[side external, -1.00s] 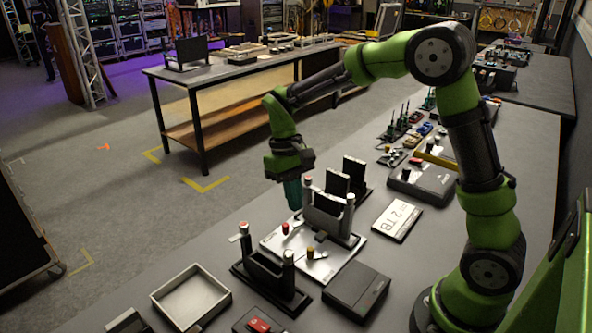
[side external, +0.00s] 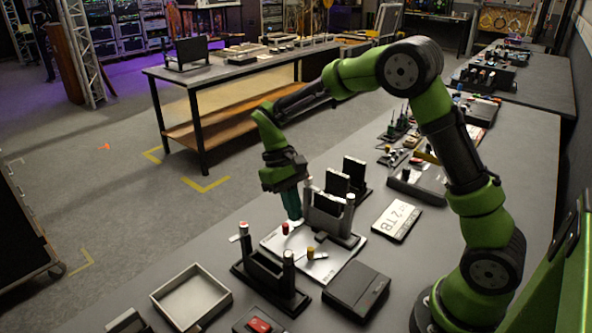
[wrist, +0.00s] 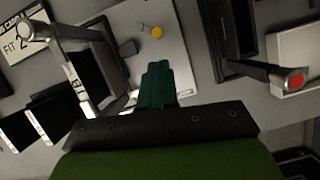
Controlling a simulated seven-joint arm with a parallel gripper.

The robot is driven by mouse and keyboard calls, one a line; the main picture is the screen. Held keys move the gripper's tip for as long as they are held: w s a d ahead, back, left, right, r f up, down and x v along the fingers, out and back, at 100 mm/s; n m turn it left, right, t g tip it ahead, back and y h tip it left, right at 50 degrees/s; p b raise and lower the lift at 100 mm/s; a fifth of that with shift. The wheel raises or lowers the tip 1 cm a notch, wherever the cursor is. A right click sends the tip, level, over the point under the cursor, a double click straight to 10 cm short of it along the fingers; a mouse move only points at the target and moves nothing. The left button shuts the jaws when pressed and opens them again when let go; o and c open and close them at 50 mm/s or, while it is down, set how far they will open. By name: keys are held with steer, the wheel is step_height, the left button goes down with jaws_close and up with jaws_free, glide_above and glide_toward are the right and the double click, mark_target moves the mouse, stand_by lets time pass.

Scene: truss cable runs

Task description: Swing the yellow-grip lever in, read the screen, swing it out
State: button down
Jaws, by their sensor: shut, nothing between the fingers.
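The yellow grip (side external: 310,252) stands up from a light grey plate (side external: 272,240), with a short bar beside it. It also shows in the wrist view as a yellow knob (wrist: 157,32) beyond my fingertips. A red grip (side external: 285,228) stands on the same plate, close to my fingertips in the side view. My gripper (side external: 294,217) points down with its teal fingers together and empty, low over the back of the plate. The fingers show in the wrist view (wrist: 157,66), apart from the yellow knob. I cannot make out a lit screen or any reading.
A grey stand (side external: 330,212) with upright panels rises right beside my gripper. A black stand with posts (side external: 268,283) is in front. A dark flat box (side external: 356,288), a label card (side external: 396,221) and an open tray (side external: 190,297) lie around the plate.

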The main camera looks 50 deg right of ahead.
steer(key=x, duration=0.6)
steer(key=shift+s+f, duration=0.1)
steer(key=shift+f, duration=0.2)
steer(key=shift+s+a+n+h, duration=0.25)
steer(key=shift+a+n, duration=0.3)
steer(key=shift+n, duration=0.45)
steer(key=n, duration=0.1)
steer(key=s+a+n+h, duration=0.1)
steer(key=n, duration=0.1)
steer(key=shift+a, duration=0.1)
steer(key=n+h, duration=0.1)
steer(key=n, duration=0.1)
steer(key=s+a+n, duration=0.1)
steer(key=shift+s+n+t+h, duration=0.3)
steer(key=shift+n+t+h, duration=0.05)
steer(key=shift+n+t, duration=0.05)
steer(key=shift+s+a, duration=0.1)
steer(key=shift+s, duration=0.35)
